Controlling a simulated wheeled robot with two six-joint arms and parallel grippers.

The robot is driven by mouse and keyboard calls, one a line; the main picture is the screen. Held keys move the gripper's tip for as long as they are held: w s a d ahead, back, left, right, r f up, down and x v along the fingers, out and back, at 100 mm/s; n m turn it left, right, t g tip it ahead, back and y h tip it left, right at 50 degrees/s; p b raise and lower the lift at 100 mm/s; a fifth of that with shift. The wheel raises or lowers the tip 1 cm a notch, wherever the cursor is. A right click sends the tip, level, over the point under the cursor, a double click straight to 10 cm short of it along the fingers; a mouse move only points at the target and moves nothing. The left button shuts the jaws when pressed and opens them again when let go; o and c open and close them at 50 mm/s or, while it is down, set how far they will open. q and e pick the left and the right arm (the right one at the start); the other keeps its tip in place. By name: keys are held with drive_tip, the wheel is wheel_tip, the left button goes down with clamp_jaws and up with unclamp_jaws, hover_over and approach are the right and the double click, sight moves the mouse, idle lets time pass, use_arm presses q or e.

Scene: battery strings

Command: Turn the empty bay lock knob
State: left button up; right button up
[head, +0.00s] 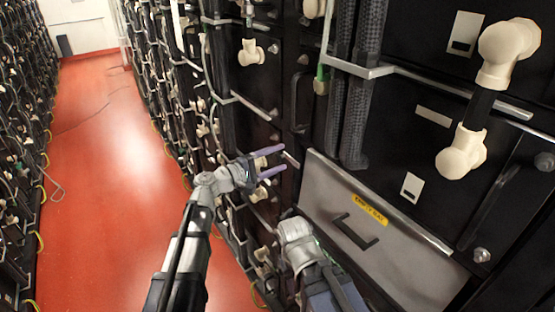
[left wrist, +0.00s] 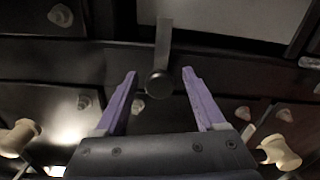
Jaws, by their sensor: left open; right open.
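The empty bay is a grey panel (head: 410,245) with a yellow label and a dark handle (head: 354,232), in the head view's lower right. A small metal lock knob (head: 291,159) with a short bar sits by its upper left corner. My left gripper (head: 277,161) is open, its purple fingers pointing at the knob. In the left wrist view the round knob (left wrist: 160,83) lies between the fingertips (left wrist: 160,74), nearer the middle, with clear gaps on both sides. My right gripper (head: 332,288) is low in front of the panel, open; its fingertips are hard to make out.
Black battery modules with cream connectors (head: 462,152) and dark ribbed cables (head: 355,120) surround the bay. A metal rail (head: 410,75) runs above it.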

use_arm(q)
drive_tip(key=v, duration=0.7)
drive_tip(key=shift+s, duration=0.15)
drive_tip(key=shift+a, duration=0.15)
drive_tip(key=s+f+m+g+y, duration=0.3)
drive_tip(key=s+f, duration=0.2)
drive_tip(key=f, duration=0.2)
drive_tip(key=s+f+m+g+y, duration=0.3)
drive_tip(key=s+f, duration=0.1)
drive_tip(key=f, duration=0.4)
drive_tip(key=s+a+f+m+g+y, duration=0.3)
drive_tip(key=s+a+f+y, duration=0.4)
drive_tip(key=s+a+y, duration=0.3)
drive_tip(key=s+d+m+g, duration=0.1)
drive_tip(key=s+d+m, duration=0.2)
drive_tip(key=d, duration=0.7)
drive_tip(key=shift+s+d+m, duration=0.2)
drive_tip(key=shift+s+m, duration=0.1)
drive_tip(key=shift+s, duration=0.55)
